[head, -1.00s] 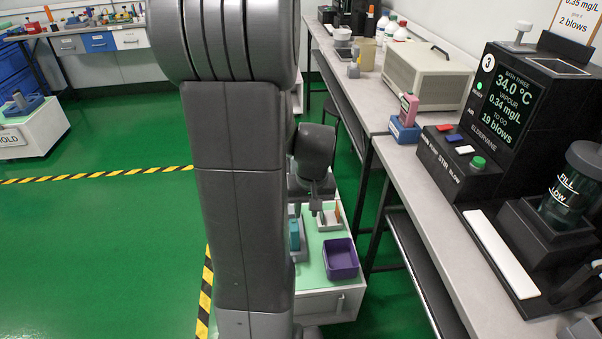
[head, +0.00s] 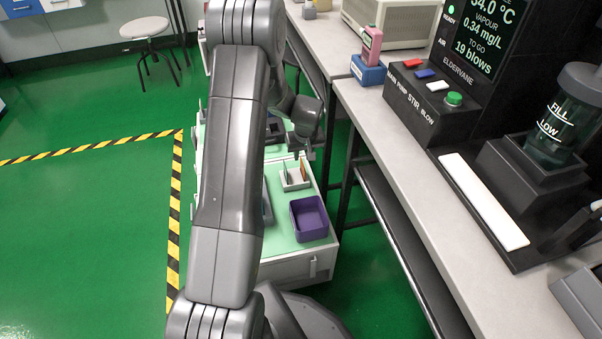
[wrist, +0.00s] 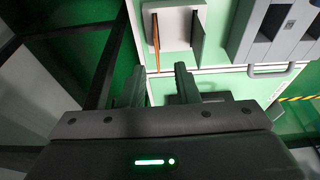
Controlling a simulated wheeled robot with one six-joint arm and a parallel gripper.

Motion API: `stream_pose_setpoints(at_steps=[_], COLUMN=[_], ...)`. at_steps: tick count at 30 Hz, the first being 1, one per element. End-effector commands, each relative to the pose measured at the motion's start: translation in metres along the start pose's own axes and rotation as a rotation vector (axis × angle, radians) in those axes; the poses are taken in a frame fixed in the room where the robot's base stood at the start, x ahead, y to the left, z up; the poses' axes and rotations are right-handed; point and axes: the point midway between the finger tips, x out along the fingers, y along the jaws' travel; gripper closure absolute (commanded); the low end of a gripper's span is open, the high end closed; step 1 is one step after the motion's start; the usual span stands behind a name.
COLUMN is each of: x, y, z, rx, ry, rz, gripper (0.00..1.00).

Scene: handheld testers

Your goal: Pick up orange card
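The orange card (head: 303,171) stands in a small white holder (head: 295,187) on the cart's green top. In the wrist view the orange card (wrist: 156,42) appears as a thin, edge-on strip at the left of the white holder (wrist: 175,28). A dark card (wrist: 196,38) stands to its right in the holder. My gripper (wrist: 161,78) is open, its two fingers apart and nothing visibly held. The orange card's near end appears close to the gap between the fingertips; the depth between them is unclear. In the head view my gripper (head: 301,148) is beyond the holder, its fingers too small to read.
A purple bin (head: 310,219) stands at the front right of the cart (head: 281,237). A grey bench (head: 390,150) with a tester (head: 440,115) runs along the right, close to the cart. Grey slotted holders (wrist: 275,35) show at the right in the wrist view. Green floor is clear at left.

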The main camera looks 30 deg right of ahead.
Motion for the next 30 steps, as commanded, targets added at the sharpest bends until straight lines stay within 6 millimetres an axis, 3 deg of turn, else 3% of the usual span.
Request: stream_pose_setpoints(at_steps=[3,13,21,29,30], x=[0.023,0.046,0.085,0.087,0.087], y=[0.000,0.001,0.004,0.004,0.004], z=[0.001,0.000,-0.001,-0.002,-0.002], rx=[0.000,0.000,0.000,0.000,0.000], ry=[-0.001,0.000,0.000,0.000,0.000], rz=[-0.001,-0.001,-0.001,0.000,0.000], gripper=[0.72,0.72,0.72,0.72,0.78])
